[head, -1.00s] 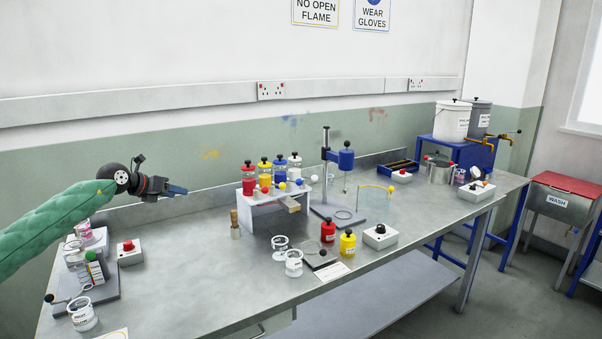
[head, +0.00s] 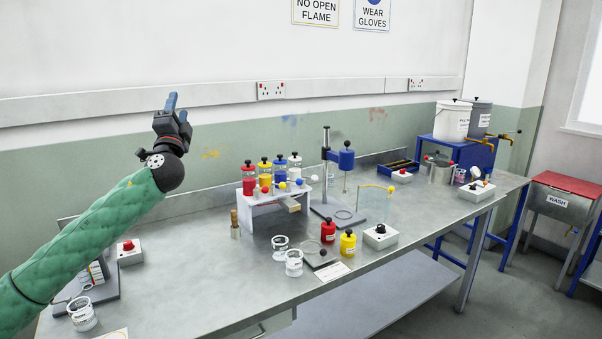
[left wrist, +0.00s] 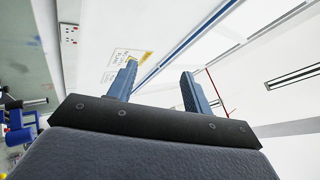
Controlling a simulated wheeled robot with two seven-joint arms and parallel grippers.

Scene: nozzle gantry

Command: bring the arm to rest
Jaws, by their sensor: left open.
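My left gripper (head: 171,103) is raised above the left end of the bench, in front of the wall, with its fingers pointing up. In the left wrist view its two blue fingers (left wrist: 158,84) stand apart with nothing between them. Behind them that view shows the wall, a sign and the ceiling. My green-sleeved left arm (head: 95,235) comes in from the lower left and hides part of the bench's left end. My right gripper is in neither view.
The steel bench (head: 185,290) carries a white rack (head: 262,212) of coloured bottles, a blue-headed stand (head: 346,160), glass beakers (head: 293,263), and red and yellow bottles (head: 348,243). A red-button box (head: 130,252) and a beaker (head: 82,314) are near my arm. The air around the gripper is clear.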

